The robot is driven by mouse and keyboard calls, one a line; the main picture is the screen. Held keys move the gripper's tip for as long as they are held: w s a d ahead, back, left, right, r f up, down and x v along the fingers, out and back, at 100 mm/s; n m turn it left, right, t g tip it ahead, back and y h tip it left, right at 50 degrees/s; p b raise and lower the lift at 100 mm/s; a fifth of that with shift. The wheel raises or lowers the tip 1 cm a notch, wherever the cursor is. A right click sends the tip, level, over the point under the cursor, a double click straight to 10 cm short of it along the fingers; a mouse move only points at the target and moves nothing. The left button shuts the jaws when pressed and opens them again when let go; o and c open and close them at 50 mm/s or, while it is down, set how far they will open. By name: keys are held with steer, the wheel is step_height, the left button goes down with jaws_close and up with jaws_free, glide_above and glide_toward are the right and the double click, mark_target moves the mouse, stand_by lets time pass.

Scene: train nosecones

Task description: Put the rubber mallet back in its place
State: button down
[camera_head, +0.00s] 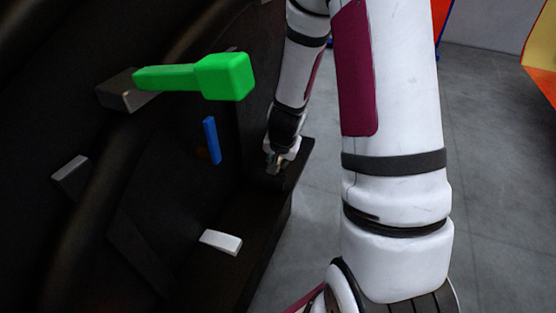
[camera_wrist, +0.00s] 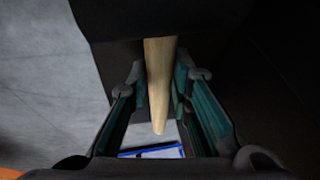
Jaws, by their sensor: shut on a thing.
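My gripper (camera_head: 277,158) is low at the right end of a dark ledge in the head view. In the wrist view its two teal-lined fingers (camera_wrist: 159,80) are closed around a pale wooden handle, which I take for the rubber mallet (camera_wrist: 158,95). The handle's rounded end points toward the wrist camera. Its far end meets a dark block at the top of the wrist view; I cannot tell whether this is the mallet's head or part of the ledge. The mallet's place cannot be made out.
The dark ledge (camera_head: 232,262) runs along a large dark curved structure. A green block-ended piece (camera_head: 205,76), a blue bar (camera_head: 211,140), a white block (camera_head: 220,242) and a grey block (camera_head: 71,175) are on the structure. Grey floor (camera_head: 490,150) is open at right.

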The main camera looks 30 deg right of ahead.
steer(key=shift+f, duration=0.15)
steer(key=c, duration=1.4)
jaws_free()
steer(key=shift+o, duration=0.2)
steer(key=v, duration=1.2)
